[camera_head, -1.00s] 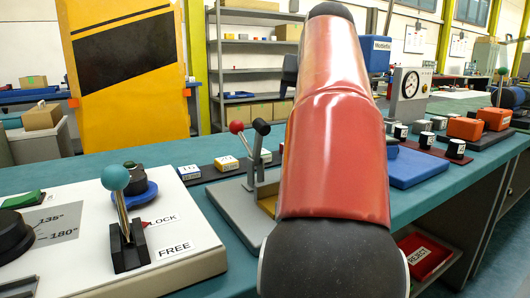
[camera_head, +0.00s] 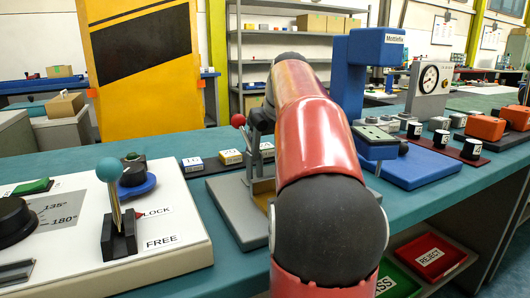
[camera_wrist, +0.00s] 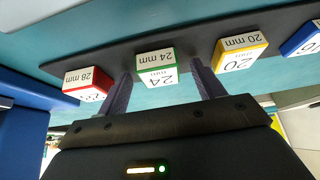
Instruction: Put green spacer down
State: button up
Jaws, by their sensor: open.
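The green spacer (camera_wrist: 155,66), marked 24 mm, sits on a dark strip (camera_wrist: 195,37) in the wrist view. My gripper (camera_wrist: 161,77) is open, with one finger on each side of the green spacer. Gaps show between the fingers and the spacer. In the head view my arm and a lever fixture cover the gripper, and I cannot make out the green spacer clearly.
On the strip, a red 28 mm spacer (camera_wrist: 87,82) lies left of the green one, and a yellow 20 mm spacer (camera_wrist: 240,56) lies right. A lever fixture (camera_head: 228,205) and a blue press (camera_head: 365,65) stand near my arm.

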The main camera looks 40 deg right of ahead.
jog(key=c, duration=1.2)
jog(key=shift+r, duration=0.1)
jog(key=shift+c, duration=0.2)
